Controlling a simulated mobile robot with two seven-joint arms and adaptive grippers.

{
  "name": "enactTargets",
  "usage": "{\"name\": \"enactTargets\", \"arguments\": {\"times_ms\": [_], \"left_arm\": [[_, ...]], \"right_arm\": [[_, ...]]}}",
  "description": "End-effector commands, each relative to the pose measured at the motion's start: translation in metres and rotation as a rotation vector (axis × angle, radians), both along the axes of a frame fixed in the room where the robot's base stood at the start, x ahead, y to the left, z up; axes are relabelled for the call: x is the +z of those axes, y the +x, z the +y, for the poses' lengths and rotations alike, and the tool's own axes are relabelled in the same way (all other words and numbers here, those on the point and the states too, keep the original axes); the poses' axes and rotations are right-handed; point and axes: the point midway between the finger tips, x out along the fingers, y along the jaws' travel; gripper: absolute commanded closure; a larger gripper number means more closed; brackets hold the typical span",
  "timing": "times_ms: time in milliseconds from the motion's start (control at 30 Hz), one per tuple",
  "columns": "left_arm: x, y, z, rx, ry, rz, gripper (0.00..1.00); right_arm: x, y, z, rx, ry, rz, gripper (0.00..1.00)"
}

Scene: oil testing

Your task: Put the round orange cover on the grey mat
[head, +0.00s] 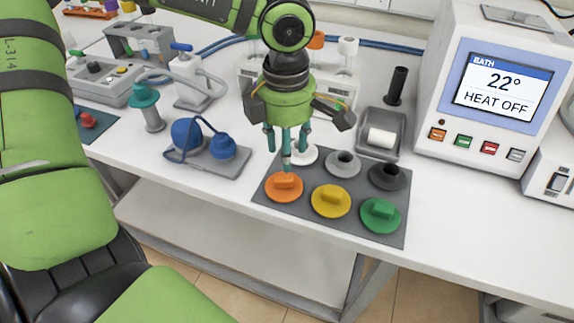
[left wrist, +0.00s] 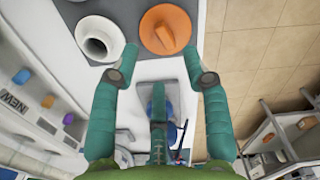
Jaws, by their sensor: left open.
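The round orange cover (head: 284,187) lies flat, handle up, on the front left part of the grey mat (head: 313,228). In the left wrist view the orange cover (left wrist: 165,30) shows at the top, just beyond the fingertips. My left gripper (head: 287,150) points down over the back left of the mat, close behind the cover. Its fingers are spread with nothing between them, and it also shows in the left wrist view (left wrist: 165,68). In the head view one fingertip overlaps the cover's back edge; I cannot tell whether they touch. My right gripper is not in view.
On the mat are a yellow cover (head: 331,201), a green cover (head: 380,215), and white (head: 303,154), grey (head: 344,163) and black (head: 388,176) ring-like pieces. A blue bulb device (head: 222,148) stands left of the mat, a grey tray (head: 381,138) behind it, the bath unit (head: 493,85) right.

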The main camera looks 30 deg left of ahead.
Motion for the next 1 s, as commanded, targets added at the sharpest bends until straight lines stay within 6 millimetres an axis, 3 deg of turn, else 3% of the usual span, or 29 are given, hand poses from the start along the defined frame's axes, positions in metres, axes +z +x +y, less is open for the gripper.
{"name": "enactTargets", "arguments": {"times_ms": [100,300,1000], "left_arm": [[0.022,0.0,0.0,0.0,0.0,-0.004,0.53],[0.043,0.0,0.0,0.0,-0.001,-0.001,0.53],[0.045,-0.001,0.0,-0.001,0.0,0.001,0.53]], "right_arm": [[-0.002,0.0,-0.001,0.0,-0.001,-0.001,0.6],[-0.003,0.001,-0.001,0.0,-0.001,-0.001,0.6],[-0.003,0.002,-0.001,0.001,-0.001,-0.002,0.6]]}}
